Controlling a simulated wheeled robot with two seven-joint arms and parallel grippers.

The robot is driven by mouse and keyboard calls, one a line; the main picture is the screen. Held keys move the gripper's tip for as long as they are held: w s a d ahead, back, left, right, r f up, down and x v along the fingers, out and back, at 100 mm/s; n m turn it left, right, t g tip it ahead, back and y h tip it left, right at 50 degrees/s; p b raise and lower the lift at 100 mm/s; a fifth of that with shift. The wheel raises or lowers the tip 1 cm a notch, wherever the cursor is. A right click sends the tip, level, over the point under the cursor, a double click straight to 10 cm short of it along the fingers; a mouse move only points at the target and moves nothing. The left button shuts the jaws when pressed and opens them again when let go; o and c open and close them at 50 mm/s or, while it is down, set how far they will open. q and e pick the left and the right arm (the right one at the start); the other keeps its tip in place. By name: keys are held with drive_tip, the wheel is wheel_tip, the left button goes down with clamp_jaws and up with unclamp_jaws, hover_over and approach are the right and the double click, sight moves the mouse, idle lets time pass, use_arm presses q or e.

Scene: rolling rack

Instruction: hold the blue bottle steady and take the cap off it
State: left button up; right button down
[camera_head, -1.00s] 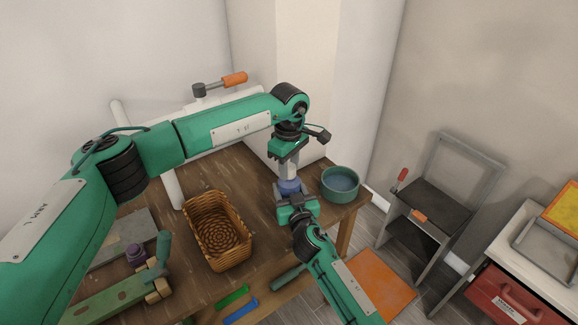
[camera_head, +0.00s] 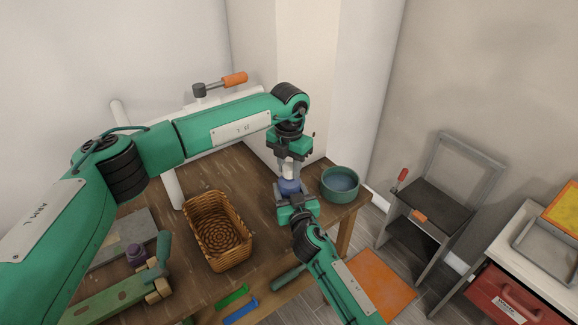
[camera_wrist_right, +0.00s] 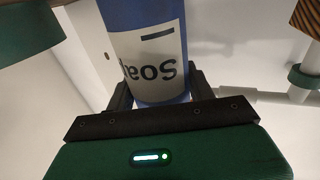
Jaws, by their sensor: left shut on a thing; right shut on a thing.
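The blue bottle (camera_head: 290,187) stands upright over the right part of the wooden table. My right gripper (camera_head: 293,200) is shut around its body from the front. In the right wrist view the bottle (camera_wrist_right: 145,20) sits between both fingers, its white label reading "Soap" upside down. My left gripper (camera_head: 289,166) points down from above and is shut on the pale cap (camera_head: 288,173) at the bottle's top. The fingers partly hide the cap. I cannot tell whether cap and bottle are apart.
A wicker basket (camera_head: 246,235) stands left of the bottle, and a teal round bowl (camera_head: 340,196) close on its right. A grey chair (camera_head: 437,205) stands beyond the table's right edge.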

sight(289, 166)
use_arm(q)
drive_tip(key=n, duration=0.9)
drive_tip(key=shift+n, duration=0.3)
drive_tip(key=shift+r, duration=0.3)
drive_tip(key=shift+r, duration=0.85)
drive_tip(key=shift+r, duration=2)
use_arm(e)
drive_tip(key=shift+c, duration=2.2)
unclamp_jaws()
drive_tip(key=shift+s, duration=0.1)
